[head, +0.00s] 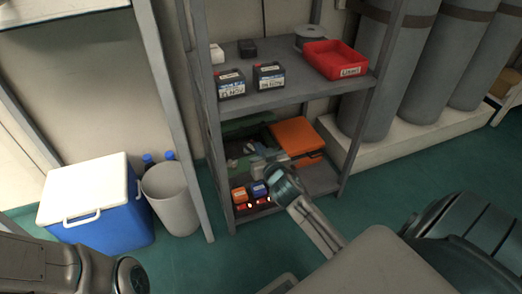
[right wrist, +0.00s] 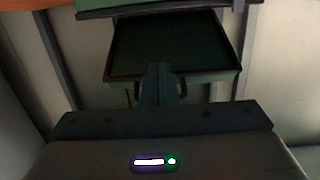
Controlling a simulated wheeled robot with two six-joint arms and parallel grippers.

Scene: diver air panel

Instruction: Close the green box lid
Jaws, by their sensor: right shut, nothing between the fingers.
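The green box (head: 240,146) is on the lower shelf, left of an orange case. Its green lid (head: 244,125) appears raised at the back. Small items seem to lie in the box, partly hidden by my right gripper. My right gripper (head: 258,161) reaches in over the front of the box, shut and empty. My left gripper is out of view.
The orange case (head: 295,134) sits right of the green box. Small orange and blue boxes (head: 249,194) stand at the shelf's front edge. The upper shelf (head: 300,95) overhangs, with batteries and a red bin (head: 336,60). A shelf post (head: 205,130) stands at the left.

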